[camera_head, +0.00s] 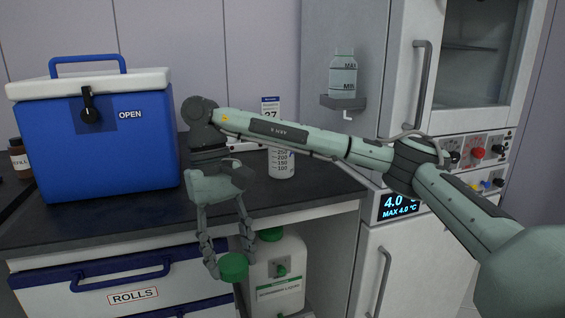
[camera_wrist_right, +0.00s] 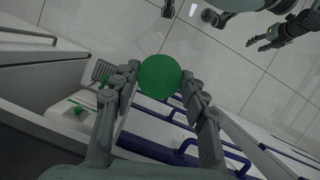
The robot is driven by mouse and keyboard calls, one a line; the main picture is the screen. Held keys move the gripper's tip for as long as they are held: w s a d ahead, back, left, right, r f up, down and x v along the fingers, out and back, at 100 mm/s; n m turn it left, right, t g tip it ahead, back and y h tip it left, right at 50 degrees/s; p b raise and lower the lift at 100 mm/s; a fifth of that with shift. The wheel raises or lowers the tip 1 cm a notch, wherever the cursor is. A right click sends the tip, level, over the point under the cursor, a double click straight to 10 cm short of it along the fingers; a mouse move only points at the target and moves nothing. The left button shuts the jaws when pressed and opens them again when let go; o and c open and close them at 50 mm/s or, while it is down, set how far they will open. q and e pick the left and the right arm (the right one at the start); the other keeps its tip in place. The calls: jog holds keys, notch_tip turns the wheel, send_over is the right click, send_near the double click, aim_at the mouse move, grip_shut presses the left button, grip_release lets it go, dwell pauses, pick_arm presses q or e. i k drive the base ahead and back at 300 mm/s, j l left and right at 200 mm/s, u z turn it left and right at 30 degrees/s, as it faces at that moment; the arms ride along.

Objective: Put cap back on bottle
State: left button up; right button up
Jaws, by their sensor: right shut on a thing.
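A round green cap (camera_head: 233,267) is between the fingertips of my right gripper (camera_head: 229,258), which is shut on it. The right wrist view shows the cap (camera_wrist_right: 160,76) held between both fingers of the right gripper (camera_wrist_right: 160,88). A white jug (camera_head: 290,262) with a label stands low in the open space under the counter, right of the gripper. Green shows at its top (camera_head: 270,234), partly behind a finger. A graduated bottle (camera_head: 281,165) stands on the counter, its top hidden by my right arm. My left gripper (camera_wrist_right: 280,37) seems to show small at the upper right of the wrist view.
A blue cooler box (camera_head: 105,150) with a white lid stands on the dark counter (camera_head: 330,190). A bottle marked MAX and MIN (camera_head: 342,75) sits on a wall holder. Drawers with blue handles (camera_head: 95,280) lie below left. A white cabinet (camera_head: 400,260) is at the right.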

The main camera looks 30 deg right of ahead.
aim_at(344, 71)
jog(key=k+l, duration=0.25)
jog(key=k, duration=0.15)
jog(key=k+l, duration=0.25)
jog(key=k+z, duration=0.1)
jog(key=z, duration=2.05)
